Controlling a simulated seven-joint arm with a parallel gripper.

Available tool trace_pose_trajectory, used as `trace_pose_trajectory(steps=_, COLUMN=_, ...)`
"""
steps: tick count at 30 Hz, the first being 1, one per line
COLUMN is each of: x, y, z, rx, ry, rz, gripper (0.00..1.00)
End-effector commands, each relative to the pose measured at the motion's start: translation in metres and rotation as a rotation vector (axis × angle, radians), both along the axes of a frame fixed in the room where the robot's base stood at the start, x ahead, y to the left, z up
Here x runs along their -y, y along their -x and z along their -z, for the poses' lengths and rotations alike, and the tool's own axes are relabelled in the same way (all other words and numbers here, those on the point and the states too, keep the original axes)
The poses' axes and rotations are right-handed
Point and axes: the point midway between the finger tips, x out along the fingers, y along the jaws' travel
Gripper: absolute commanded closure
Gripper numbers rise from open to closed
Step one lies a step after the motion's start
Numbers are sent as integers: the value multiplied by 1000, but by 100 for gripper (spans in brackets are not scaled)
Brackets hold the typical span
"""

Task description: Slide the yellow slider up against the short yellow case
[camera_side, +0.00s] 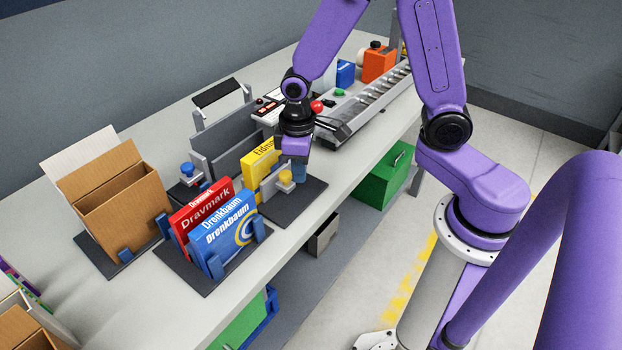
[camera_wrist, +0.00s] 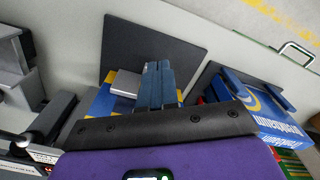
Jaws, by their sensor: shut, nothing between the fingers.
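The short yellow case (camera_side: 256,160) stands upright on a dark base plate (camera_side: 308,195) in the side view. The yellow slider (camera_side: 286,178), a yellow knob with a grey upright plate, stands in front of the case on the same base plate. I cannot tell whether the plate touches the case. My gripper (camera_side: 299,174) points down with its blue fingers shut and empty, just right of the yellow knob. In the wrist view the shut fingers (camera_wrist: 158,75) hide the knob; the grey plate (camera_wrist: 125,83) and the yellow case (camera_wrist: 103,103) show to their left.
A red case (camera_side: 203,212) and a blue case (camera_side: 228,232) stand left of the yellow one. A blue knob (camera_side: 187,170) with another holder is behind them. A cardboard box (camera_side: 125,215) is far left. A grey ramp (camera_side: 370,105) lies behind my gripper. The bench's front edge is close.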

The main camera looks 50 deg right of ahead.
Motion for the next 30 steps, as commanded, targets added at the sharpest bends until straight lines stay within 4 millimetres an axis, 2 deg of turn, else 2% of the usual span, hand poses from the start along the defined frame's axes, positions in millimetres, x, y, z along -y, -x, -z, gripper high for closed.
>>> trace_pose_trajectory(steps=21, x=0, y=0, z=-50, rx=2, ry=-1, rz=0, gripper=100)
trace_pose_trajectory(steps=30, x=0, y=0, z=-55, rx=-1, ry=1, rz=-1, gripper=100)
